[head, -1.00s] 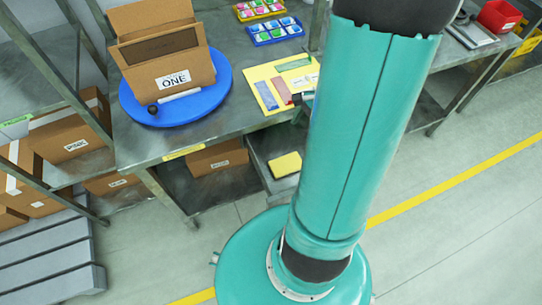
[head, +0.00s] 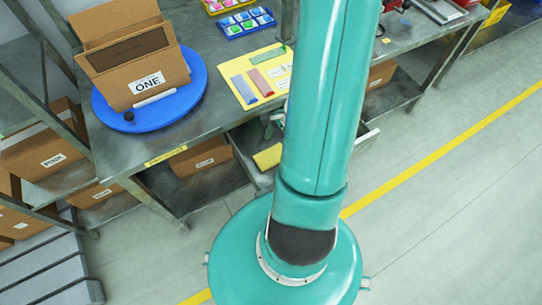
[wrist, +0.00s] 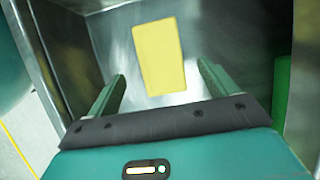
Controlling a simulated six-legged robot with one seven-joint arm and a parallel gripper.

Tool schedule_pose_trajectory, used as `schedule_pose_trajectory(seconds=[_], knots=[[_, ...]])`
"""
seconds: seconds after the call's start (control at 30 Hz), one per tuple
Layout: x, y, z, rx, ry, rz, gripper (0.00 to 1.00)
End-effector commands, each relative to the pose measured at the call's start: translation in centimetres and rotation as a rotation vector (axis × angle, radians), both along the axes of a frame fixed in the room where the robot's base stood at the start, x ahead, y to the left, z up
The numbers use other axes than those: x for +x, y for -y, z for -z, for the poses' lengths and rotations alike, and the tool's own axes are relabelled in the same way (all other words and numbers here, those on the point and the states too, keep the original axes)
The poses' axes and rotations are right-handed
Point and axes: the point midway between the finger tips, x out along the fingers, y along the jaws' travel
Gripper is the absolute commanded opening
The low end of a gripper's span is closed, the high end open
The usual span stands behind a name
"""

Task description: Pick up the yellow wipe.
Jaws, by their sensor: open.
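The yellow wipe (wrist: 160,58) lies flat on the metal floor of an open drawer (wrist: 215,35) in the wrist view. In the head view the wipe (head: 268,156) shows at the left of my arm, partly cut off by it. My gripper (wrist: 165,82) is open, with one green finger on each side of the wipe's near end. The fingers are empty, and the wipe's far part lies beyond the fingertips. I cannot tell how high the fingers are above it. In the head view my arm hides most of the gripper.
Metal drawer walls (wrist: 62,55) stand close at the left, and a green item (wrist: 282,88) lies at the right. Above, the bench holds a blue turntable (head: 150,113) with a cardboard box (head: 140,70), and a yellow mat (head: 243,95) with coloured strips.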

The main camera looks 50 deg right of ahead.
Motion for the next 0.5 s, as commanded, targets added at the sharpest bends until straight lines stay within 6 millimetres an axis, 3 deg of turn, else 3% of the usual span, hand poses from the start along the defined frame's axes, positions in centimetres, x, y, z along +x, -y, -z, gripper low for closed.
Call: schedule_pose_trajectory(seconds=[0.23,0.5], knots=[[0.4,-1.2,3.2,0.004,-0.002,-0.001,0.85],[0.5,-1.3,3.8,0.0,-0.001,-0.001,0.85]])
